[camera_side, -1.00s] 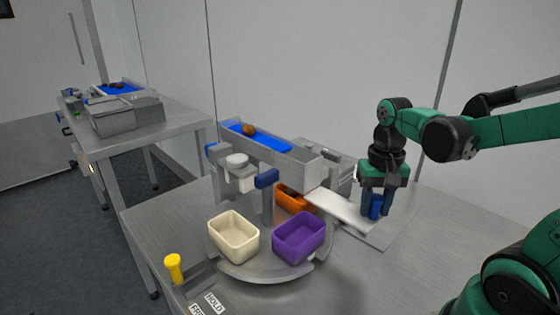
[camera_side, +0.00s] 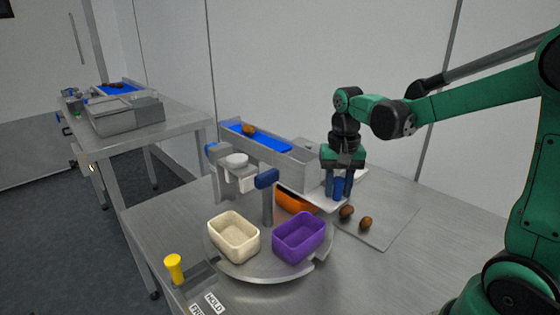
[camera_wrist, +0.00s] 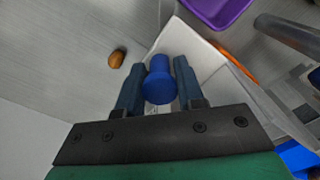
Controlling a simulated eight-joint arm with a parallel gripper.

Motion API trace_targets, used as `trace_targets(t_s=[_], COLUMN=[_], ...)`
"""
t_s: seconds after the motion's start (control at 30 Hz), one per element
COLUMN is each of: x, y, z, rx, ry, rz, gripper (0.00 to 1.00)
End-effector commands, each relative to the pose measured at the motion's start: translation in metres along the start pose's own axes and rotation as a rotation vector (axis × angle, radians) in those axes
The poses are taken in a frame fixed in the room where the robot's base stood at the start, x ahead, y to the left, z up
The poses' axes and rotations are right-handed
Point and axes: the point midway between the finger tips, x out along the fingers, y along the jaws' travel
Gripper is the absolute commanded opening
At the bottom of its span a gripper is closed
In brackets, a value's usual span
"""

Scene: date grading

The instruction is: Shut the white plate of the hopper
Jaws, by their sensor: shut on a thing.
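My gripper (camera_side: 337,189) is shut on an upright blue knob (camera_wrist: 158,82), which stands on the white plate (camera_side: 322,203). In the wrist view, the knob sits between the two blue fingers, and the white plate (camera_wrist: 185,45) lies beneath them. In the side view, the plate reaches from the end of the belt unit to just under my gripper, above the orange bin (camera_side: 296,200). The hopper is largely hidden behind my gripper and the belt unit, so I cannot tell how far the plate covers its opening.
Two brown dates (camera_side: 347,212) (camera_side: 366,223) lie on a thin grey sheet (camera_side: 392,226) right of the plate. A purple bin (camera_side: 299,252) and a cream bin (camera_side: 254,251) stand on the round turntable. One date (camera_side: 249,129) rests on the blue belt (camera_side: 272,139). A yellow-topped post (camera_side: 174,266) stands front left.

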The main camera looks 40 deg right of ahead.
Motion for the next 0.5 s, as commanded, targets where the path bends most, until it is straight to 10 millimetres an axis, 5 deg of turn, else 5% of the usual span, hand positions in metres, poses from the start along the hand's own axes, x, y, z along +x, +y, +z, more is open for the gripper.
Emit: trace_targets(t_s=[0.43,0.47,0.5], x=[0.0006,0.0006,0.0006], y=[-0.0084,-0.0086,-0.0086], z=[-0.0083,-0.0083,-0.0082], rx=[0.000,0.000,-0.001], ry=[0.006,0.006,0.006], rz=[-0.004,-0.004,-0.004], gripper=[0.00,0.41,0.52])
